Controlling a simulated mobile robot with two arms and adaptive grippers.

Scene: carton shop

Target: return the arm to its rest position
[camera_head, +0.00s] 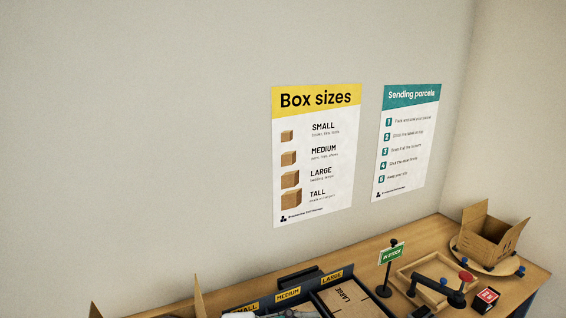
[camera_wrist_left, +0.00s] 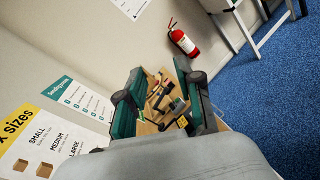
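My left gripper (camera_wrist_left: 164,85) shows in the left wrist view with its two dark and teal fingers spread apart. I see nothing held between them; the wooden table and its items show in the gap, farther off. The pale grey wrist body fills the bottom of that view. In the head view a small pale grey shape, maybe part of my arm, shows at the bottom edge. My right gripper is in neither view.
The wooden table (camera_head: 421,238) holds an open carton (camera_head: 489,240), a wooden tray (camera_head: 405,276), a green sign (camera_head: 391,254), a red-topped block (camera_head: 487,296) and a labelled dark rack (camera_head: 288,294). A fire extinguisher (camera_wrist_left: 184,40) hangs on the wall. Blue floor (camera_wrist_left: 265,95) lies right.

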